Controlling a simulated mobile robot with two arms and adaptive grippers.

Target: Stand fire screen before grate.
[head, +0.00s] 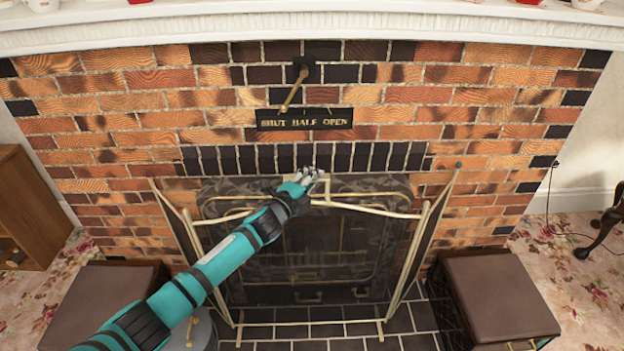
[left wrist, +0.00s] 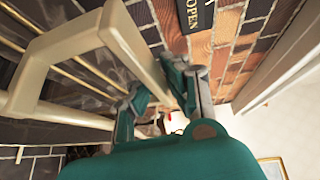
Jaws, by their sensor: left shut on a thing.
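The fire screen (head: 275,324) is a brass-framed folding screen with dark mesh and angled side panels. It stands upright on the dark tiled hearth in front of the grate (head: 310,240), which shows through its mesh. My left gripper (head: 313,176) is shut on the brass handle at the middle of the screen's top rail. In the left wrist view the pale brass handle (left wrist: 128,48) runs to the teal fingers (left wrist: 155,95). My right gripper is not in view.
Brown-topped boxes stand left (head: 105,305) and right (head: 500,295) of the hearth. A brass damper lever (head: 294,88) and black "SHUT HALF OPEN" plate (head: 305,118) are on the brick wall above. A white mantel (head: 330,30) overhangs at the top.

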